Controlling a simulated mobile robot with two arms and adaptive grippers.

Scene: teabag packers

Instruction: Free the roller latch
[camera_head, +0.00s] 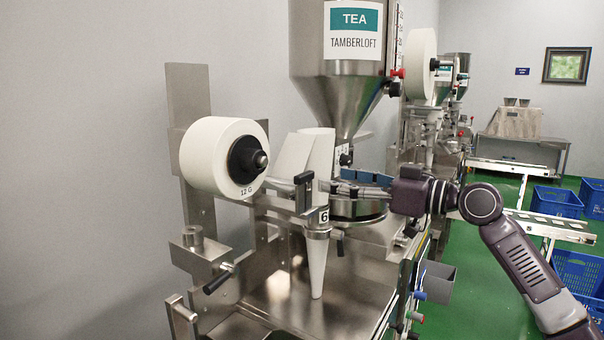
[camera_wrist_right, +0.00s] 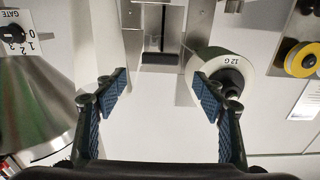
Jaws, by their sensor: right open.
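I cannot tell for sure which part is the roller latch. A black-topped upright handle (camera_head: 304,178) stands by the forming tube, in front of the white film. A black-gripped lever (camera_head: 218,279) sticks out at the lower left of the frame. The paper roll (camera_head: 213,155), marked 12 G, hangs on a dark hub and also shows in the right wrist view (camera_wrist_right: 205,65). My right gripper (camera_head: 356,183) is over the round dosing plate, right of the handle. In the right wrist view its fingers (camera_wrist_right: 161,95) are apart and empty, with a dark bar (camera_wrist_right: 158,58) beyond them. My left gripper is out of view.
The steel TEA hopper (camera_head: 342,80) rises above my right gripper. The dosing plate (camera_head: 358,210) and forming tube (camera_head: 317,255) crowd the area below. A grey bin (camera_head: 437,283) hangs at the machine's right side. Similar machines and blue crates (camera_head: 557,201) stand farther back.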

